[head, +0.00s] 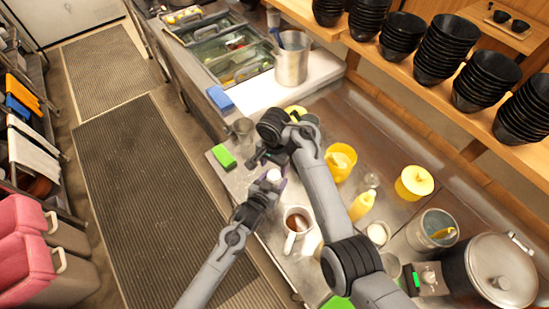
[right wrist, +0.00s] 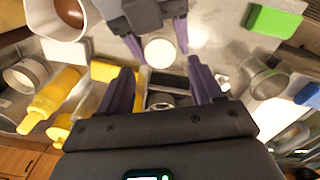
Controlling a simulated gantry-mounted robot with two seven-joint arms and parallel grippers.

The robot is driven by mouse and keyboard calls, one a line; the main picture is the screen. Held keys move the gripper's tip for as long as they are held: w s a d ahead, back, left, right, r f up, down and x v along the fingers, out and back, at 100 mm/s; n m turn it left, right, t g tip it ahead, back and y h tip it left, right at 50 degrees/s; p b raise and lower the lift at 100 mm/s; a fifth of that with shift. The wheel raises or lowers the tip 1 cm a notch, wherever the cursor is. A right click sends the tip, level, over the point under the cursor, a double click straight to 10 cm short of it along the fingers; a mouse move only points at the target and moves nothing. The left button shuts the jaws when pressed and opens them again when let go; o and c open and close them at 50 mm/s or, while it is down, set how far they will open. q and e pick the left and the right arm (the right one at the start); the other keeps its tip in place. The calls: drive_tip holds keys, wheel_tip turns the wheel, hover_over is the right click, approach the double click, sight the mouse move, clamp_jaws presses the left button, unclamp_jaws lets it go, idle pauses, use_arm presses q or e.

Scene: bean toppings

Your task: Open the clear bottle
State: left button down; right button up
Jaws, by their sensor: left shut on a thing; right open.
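The clear bottle shows as a round white cap (head: 274,175) at the front of the counter; its body is mostly hidden. The cap also shows in the right wrist view (right wrist: 160,50). My left gripper (head: 268,182) is shut on the bottle, with its purple fingers on either side below the cap in the right wrist view (right wrist: 157,42). My right gripper (head: 262,158) is just behind the bottle. In the right wrist view its purple fingers (right wrist: 157,72) are spread wide and empty, with the cap ahead of them and apart from them.
A white mug (head: 297,222) with brown contents stands near the left gripper. A green block (head: 223,156) and a metal cup (head: 243,127) are to the left. A yellow squeeze bottle (head: 361,206) and yellow container (head: 341,161) stand to the right. Black bowls (head: 445,45) line the shelf.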

sight(274, 175)
drive_tip(key=shift+f, duration=2.5)
drive_tip(key=c, duration=1.1)
drive_tip(key=n, duration=0.4)
drive_tip(key=shift+n, duration=0.3)
drive_tip(key=n, duration=0.5)
drive_tip(key=shift+n, duration=0.4)
drive_tip(key=o, duration=1.2)
